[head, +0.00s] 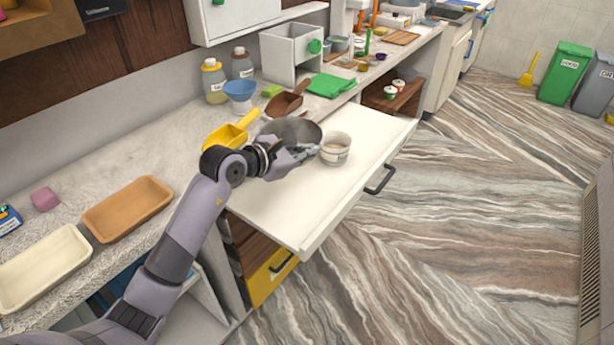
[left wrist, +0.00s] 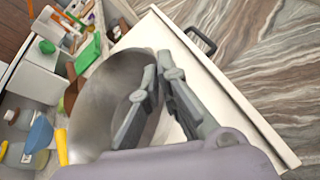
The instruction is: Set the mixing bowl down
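The mixing bowl (head: 291,128) is a grey metal bowl at the inner edge of the white pull-out board (head: 290,205), beside the counter. In the left wrist view the bowl (left wrist: 88,98) fills the left middle. My left gripper (head: 312,150) is at the bowl's near right side. In the left wrist view its fingers (left wrist: 161,75) are close together, one on each side of the bowl wall, and look shut on it. The bowl's underside is hidden, so I cannot tell whether it touches the board. My right gripper is out of view.
A pale cup (head: 336,149) stands on the board just right of the gripper. The board's near part is clear.

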